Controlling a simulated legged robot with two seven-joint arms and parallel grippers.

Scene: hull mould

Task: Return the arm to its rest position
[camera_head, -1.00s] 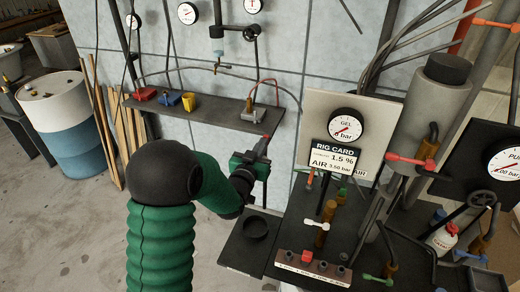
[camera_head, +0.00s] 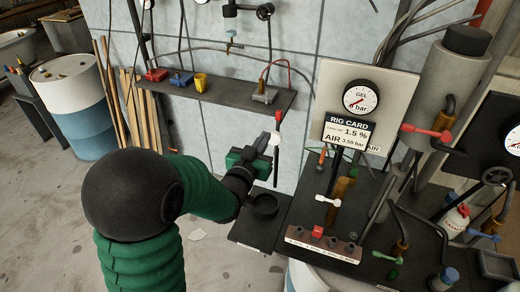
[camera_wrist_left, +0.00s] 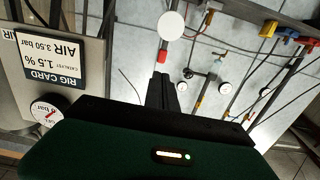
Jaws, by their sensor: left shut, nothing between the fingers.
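My left arm comes in from the lower left in the head view. Its green-bodied left gripper (camera_head: 264,143) is in front of the wall, above and behind the black round dish (camera_head: 265,206). In the left wrist view the dark fingers (camera_wrist_left: 163,88) are together with nothing between them. A thin upright with a red part (camera_head: 278,119) and a white disc (camera_head: 275,138) shows beside the fingertips. The white disc (camera_wrist_left: 172,25) and red part (camera_wrist_left: 162,56) also show beyond the fingers in the wrist view; I cannot tell whether they touch. My right gripper is not in view.
A wall shelf (camera_head: 225,92) holds red, blue and yellow items behind the gripper. To the right stand the GEL gauge panel (camera_head: 362,95), the rig card (camera_head: 347,133) and a bench with valves and pipes. A blue-white drum (camera_head: 72,105) stands left. Floor is free at lower left.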

